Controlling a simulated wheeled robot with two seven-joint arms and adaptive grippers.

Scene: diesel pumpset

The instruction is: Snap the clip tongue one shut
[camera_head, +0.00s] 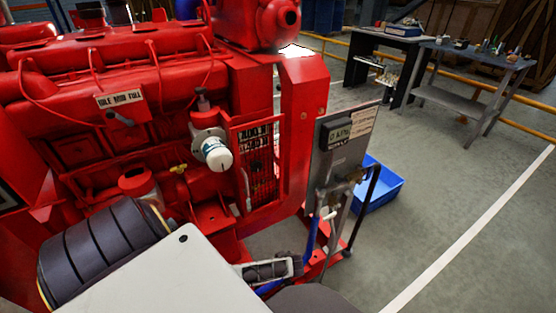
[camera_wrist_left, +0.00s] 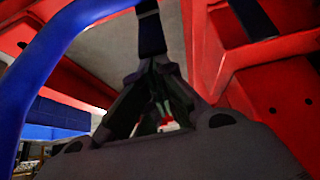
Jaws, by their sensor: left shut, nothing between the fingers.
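My left gripper (camera_wrist_left: 156,70) is shut and empty in the left wrist view, its dark fingers meeting near the picture's middle. A dark strap-like strip (camera_wrist_left: 150,32) runs down from the top edge to behind the fingertips; I cannot tell whether they touch it. I cannot make out clip tongue one for certain in either view. In the head view my left gripper (camera_head: 292,265) is low in the picture, beside the red pumpset (camera_head: 110,90) and near a blue tube (camera_head: 311,238). A blue curved tube (camera_wrist_left: 45,70) also shows in the wrist view. My right gripper is not in view.
Red frame parts (camera_wrist_left: 255,90) stand close on the right of the fingers. A grey panel (camera_head: 345,140) on a post stands right of the pumpset, with a blue bin (camera_head: 385,187) behind it. Workbenches (camera_head: 470,60) stand at the back right. The right floor is clear.

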